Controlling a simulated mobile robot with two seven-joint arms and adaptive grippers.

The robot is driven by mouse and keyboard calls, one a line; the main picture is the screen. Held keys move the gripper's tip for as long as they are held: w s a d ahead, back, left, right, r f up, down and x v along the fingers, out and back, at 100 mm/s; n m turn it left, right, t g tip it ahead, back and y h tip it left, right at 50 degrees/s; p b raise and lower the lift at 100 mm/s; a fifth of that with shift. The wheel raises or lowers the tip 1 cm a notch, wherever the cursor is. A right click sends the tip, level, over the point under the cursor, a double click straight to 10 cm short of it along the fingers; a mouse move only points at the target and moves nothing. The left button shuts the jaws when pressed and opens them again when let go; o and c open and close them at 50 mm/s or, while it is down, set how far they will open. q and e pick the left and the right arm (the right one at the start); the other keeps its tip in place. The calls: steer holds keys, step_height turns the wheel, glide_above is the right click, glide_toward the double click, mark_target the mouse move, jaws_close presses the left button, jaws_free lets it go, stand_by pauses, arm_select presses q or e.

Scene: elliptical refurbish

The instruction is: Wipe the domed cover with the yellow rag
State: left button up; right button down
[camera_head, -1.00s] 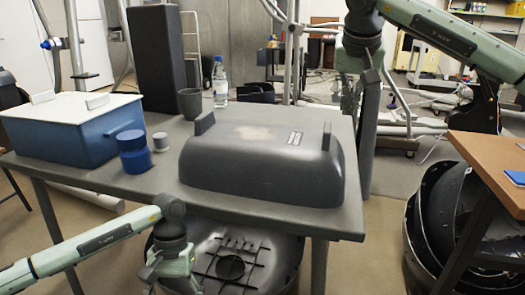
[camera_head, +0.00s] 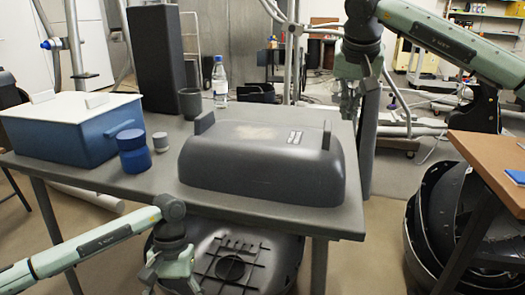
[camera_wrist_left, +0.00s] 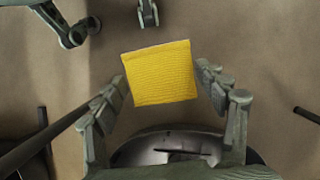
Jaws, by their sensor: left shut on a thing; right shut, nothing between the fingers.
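The domed cover (camera_head: 265,165) is a dark grey upturned shell with upright end tabs, lying on the grey table (camera_head: 150,190). A pale smudge (camera_head: 257,132) and a small label (camera_head: 295,137) show on its top. My left gripper (camera_head: 168,280) hangs low in front of the table, below the cover. In the left wrist view the yellow rag (camera_wrist_left: 160,73) is between the fingers of my left gripper (camera_wrist_left: 163,82), which are shut on it. The rag is not visible in the head view. My right gripper (camera_head: 349,108) is shut and empty, beyond the cover's right end.
A blue box with white lid (camera_head: 75,125), a blue jar (camera_head: 133,150), a small white-topped jar (camera_head: 160,142), a grey cup (camera_head: 190,103), a water bottle (camera_head: 220,82) and a tall dark block (camera_head: 157,60) stand on the table. A brown table (camera_head: 490,150) is at right.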

arm_select(q)
steer(key=shift+f+b, duration=0.8)
arm_select(e)
steer(key=shift+f, duration=2.35)
